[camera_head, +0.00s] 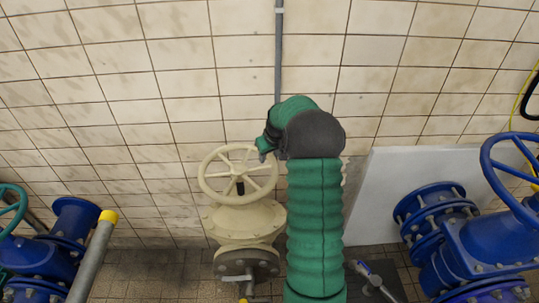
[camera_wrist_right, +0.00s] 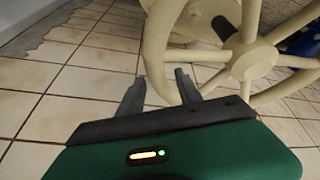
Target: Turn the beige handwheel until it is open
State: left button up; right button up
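The beige handwheel (camera_head: 238,172) sits upright-facing on a beige valve body (camera_head: 243,222) at the middle of the head view. It is a spoked ring with a dark stem at its hub. My right gripper (camera_head: 263,157) is at the wheel's right rim, partly hidden by its own wrist. In the right wrist view, my right gripper (camera_wrist_right: 160,92) has its two grey fingers apart. The handwheel's rim (camera_wrist_right: 158,45) runs down to the space between them; I cannot tell whether it touches either finger. My left gripper is not in view.
Blue valves and pipes stand at the left (camera_head: 55,245) and right (camera_head: 475,245). A grey pole with a yellow cap (camera_head: 108,216) leans near the left one. A pale panel (camera_head: 405,180) stands behind the right pipes. A tiled wall (camera_head: 170,70) is close behind the wheel.

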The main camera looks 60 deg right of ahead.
jog(key=shift+d, duration=0.1)
jog(key=shift+c, duration=1.1)
jog(key=shift+w, duration=0.1)
grip_shut()
jog(key=shift+r, duration=0.15)
